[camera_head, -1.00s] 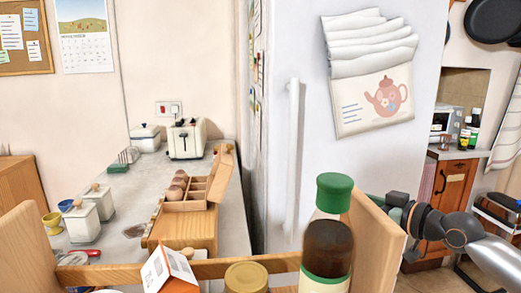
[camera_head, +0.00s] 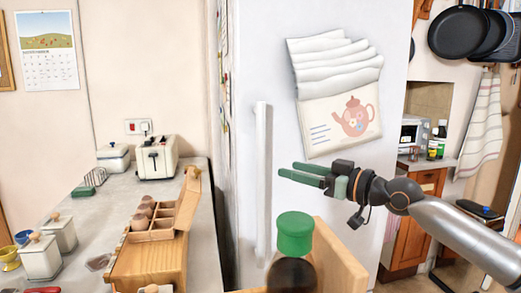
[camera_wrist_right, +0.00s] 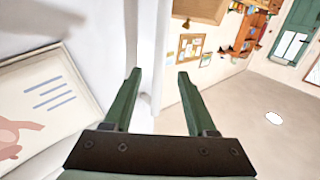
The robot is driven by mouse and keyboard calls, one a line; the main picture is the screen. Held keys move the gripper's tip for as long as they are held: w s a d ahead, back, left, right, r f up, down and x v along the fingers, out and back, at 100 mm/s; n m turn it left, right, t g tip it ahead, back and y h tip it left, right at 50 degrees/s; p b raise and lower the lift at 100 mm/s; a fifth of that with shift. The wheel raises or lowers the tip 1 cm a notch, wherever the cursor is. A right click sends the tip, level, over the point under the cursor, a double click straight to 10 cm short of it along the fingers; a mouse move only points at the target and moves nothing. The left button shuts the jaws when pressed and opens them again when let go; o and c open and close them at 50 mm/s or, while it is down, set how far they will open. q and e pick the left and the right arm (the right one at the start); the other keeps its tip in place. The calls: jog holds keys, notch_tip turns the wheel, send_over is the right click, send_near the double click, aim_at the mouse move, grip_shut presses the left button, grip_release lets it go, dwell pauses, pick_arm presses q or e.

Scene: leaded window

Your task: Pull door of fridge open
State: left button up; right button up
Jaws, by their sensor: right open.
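The white fridge door (camera_head: 345,190) stands in the middle of the head view, with a teapot-print towel (camera_head: 338,105) hanging on it. Its long vertical handle (camera_head: 264,180) is at the door's left edge. My right gripper (camera_head: 300,174) is open and empty, its green fingers pointing left toward the handle, a little to its right in the picture. In the right wrist view the open fingers (camera_wrist_right: 157,75) frame a white vertical bar (camera_wrist_right: 148,60), which looks like the handle. I cannot tell whether they touch it. The door looks shut. My left gripper is not in view.
A bottle with a green cap (camera_head: 294,236) and a wooden board edge (camera_head: 338,258) stand in the foreground below the gripper. A counter (camera_head: 115,195) with a toaster (camera_head: 156,158) and a wooden box (camera_head: 150,260) lies left of the fridge. Pans (camera_head: 460,32) hang at right.

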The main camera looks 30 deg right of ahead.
aim_at(264, 163)
jog(key=p+x, duration=0.8)
jog(key=x, duration=0.2)
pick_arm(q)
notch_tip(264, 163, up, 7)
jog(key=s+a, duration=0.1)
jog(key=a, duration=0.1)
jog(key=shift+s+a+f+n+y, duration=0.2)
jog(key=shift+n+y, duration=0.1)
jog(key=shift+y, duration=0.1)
pick_arm(e)
jog(key=shift+c, duration=0.3)
grip_shut()
